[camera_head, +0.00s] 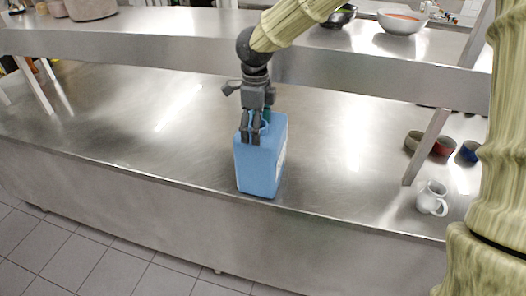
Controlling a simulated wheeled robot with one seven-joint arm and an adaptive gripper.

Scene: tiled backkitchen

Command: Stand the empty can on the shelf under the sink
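The can is a blue, box-shaped canister (258,171) with a pale label on its right side and a teal part at its top. It is upright at the front edge of the steel counter, in the middle of the head view. I cannot tell whether its base touches the counter. My gripper (251,136) points down at the can's top, with its dark fingers over the handle area. The fingers overlap the can, and I cannot tell whether they are closed on it. No sink or shelf under a sink shows.
The steel counter (130,115) is clear to the left of the can. A raised steel shelf (150,42) runs behind, with a pot (92,9) and a white bowl (402,22). A white jug (432,198) and small cups (444,147) stand at the right, by a slanted shelf post (425,147).

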